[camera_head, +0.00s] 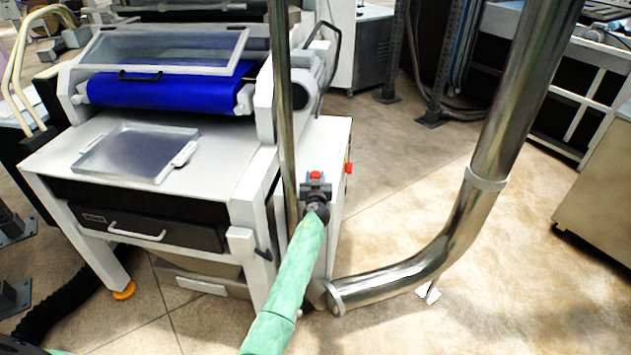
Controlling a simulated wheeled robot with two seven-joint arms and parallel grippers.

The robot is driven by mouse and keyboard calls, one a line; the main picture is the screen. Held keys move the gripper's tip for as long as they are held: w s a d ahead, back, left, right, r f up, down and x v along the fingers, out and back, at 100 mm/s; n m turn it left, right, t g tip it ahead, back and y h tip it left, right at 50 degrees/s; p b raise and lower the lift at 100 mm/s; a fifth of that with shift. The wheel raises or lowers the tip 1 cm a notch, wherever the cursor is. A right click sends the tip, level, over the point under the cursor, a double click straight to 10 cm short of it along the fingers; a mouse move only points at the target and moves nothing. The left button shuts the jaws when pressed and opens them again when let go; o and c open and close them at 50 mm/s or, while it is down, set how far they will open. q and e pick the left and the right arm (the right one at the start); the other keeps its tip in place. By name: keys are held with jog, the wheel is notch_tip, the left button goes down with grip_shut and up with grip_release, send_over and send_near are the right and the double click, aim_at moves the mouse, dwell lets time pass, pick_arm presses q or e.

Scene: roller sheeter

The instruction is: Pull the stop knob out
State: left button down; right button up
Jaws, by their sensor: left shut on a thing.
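My left gripper (316,184) is at the right side of the roller sheeter (235,165), at the end of my green-sleeved arm. Its two small dark jaws are shut on a red knob (316,175), taken as the stop knob, whose red top shows between them. The gripper's body hides most of the knob and its mount, so how far out it sits cannot be told. A second small red part with some yellow (349,168) is on the machine's side, just right of the gripper and apart from it. My right gripper is not in view.
A vertical metal pole (284,110) stands just left of the gripper. A large bent metal pipe (450,240) runs to the right and below. Open floor lies right of the machine.

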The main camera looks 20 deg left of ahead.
pick_arm(q)
jog(key=shift+r, duration=0.25)
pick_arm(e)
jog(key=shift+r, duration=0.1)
pick_arm(q)
jog(key=c, duration=0.9)
grip_release()
jog(key=shift+s+f, duration=0.1)
jog(key=shift+s+d, duration=0.15)
jog(key=shift+s, duration=0.15)
jog(key=b+v, duration=0.1)
jog(key=v, duration=0.4)
jog(key=shift+s+d+b, duration=0.15)
jog(key=shift+s+b, duration=0.15)
jog(key=shift+s+d, duration=0.2)
jog(key=shift+s, duration=0.4)
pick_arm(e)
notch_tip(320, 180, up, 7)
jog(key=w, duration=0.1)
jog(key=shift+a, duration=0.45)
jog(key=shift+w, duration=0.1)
